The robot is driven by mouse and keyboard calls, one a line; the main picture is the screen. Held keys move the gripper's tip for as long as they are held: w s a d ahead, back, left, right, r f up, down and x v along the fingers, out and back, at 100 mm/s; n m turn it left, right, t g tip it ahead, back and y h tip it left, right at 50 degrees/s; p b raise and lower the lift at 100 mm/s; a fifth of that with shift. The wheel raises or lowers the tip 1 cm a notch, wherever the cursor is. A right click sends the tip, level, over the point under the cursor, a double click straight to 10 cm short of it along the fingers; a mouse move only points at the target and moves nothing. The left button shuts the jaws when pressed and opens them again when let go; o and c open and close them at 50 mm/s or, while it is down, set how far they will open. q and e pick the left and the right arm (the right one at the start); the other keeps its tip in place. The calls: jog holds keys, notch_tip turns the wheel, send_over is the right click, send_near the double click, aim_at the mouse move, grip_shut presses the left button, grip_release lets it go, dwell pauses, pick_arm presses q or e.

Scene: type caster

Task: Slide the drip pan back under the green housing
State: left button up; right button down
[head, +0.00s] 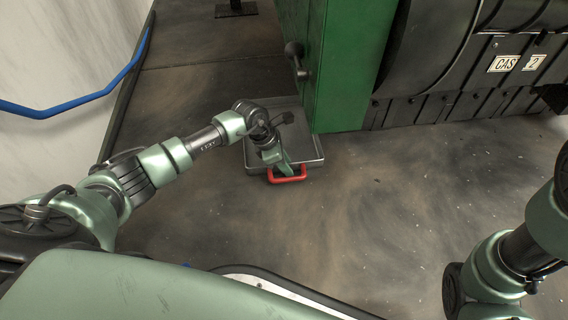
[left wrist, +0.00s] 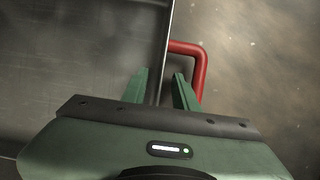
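The drip pan (head: 315,150) is a shallow grey metal tray on the floor, partly beside and in front of the green housing (head: 345,70). Its red handle (head: 289,179) is on the near wall. My left gripper (head: 279,168) is at this near wall, by the handle. In the left wrist view, the pan (left wrist: 70,60) lies left and the red handle (left wrist: 201,65) right. The left fingers (left wrist: 160,85) are apart, with the pan's rim between them; one is over the pan, the other appears inside the handle loop. My right gripper is out of view.
A dark machine drum with a sign (head: 503,63) stands right of the housing. A crank (head: 296,58) sticks out from the housing's left side. A blue hose (head: 75,103) runs along the left wall. The floor in front is clear.

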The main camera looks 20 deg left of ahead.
pick_arm(q)
grip_shut()
dwell(1.4)
